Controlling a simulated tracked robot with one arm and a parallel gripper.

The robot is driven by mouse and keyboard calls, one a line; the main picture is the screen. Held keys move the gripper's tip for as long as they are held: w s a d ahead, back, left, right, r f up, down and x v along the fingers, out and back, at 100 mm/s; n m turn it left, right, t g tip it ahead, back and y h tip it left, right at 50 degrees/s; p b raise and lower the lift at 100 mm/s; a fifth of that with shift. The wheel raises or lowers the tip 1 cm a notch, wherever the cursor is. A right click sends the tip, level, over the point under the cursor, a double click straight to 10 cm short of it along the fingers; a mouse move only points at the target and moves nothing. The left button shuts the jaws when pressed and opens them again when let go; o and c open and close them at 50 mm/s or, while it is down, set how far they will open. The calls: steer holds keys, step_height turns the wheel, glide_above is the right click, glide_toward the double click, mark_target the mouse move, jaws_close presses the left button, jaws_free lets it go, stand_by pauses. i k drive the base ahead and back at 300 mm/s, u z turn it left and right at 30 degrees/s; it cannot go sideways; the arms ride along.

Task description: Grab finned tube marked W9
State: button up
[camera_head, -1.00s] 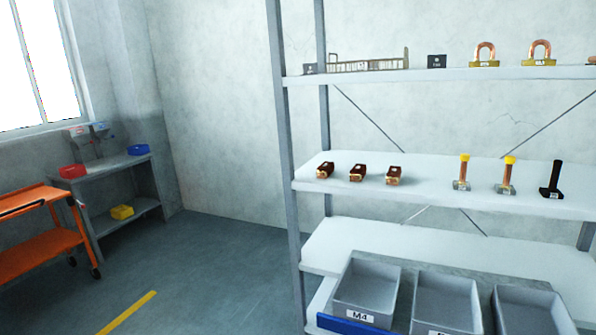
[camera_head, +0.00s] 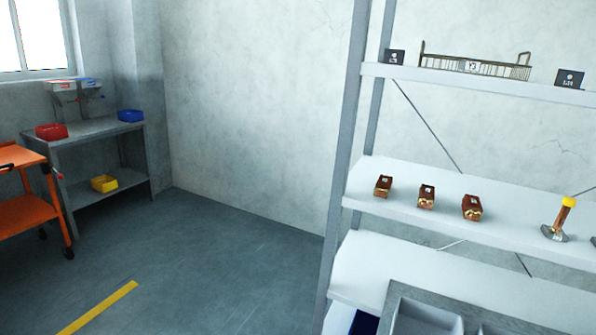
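No mark W9 can be read in the view. A long ribbed metal piece (camera_head: 480,67) with upturned ends lies on the top shelf; it may be a finned tube, but I cannot tell. A small pale label sits on its middle, too small to read. A copper-coloured upright piece with a yellow cap (camera_head: 562,217) stands on the middle shelf near the right edge. My gripper is not in view.
The shelf rack (camera_head: 352,150) fills the right side. Several brown blocks (camera_head: 427,197) sit on its middle shelf, grey bins (camera_head: 425,318) below. Small dark plates (camera_head: 394,57) flank the ribbed piece. An orange cart (camera_head: 25,212) and grey bench (camera_head: 95,130) stand left. The floor between is clear.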

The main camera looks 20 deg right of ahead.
mark_target(385, 183)
steer(key=u, duration=0.05)
steer(key=i, duration=1.55)
steer(key=z, duration=0.9)
steer(key=i, duration=0.65)
steer(key=z, duration=0.45)
steer(key=k, duration=0.5)
steer(key=z, duration=0.25)
steer(key=i, duration=0.5)
steer(key=u, duration=0.1)
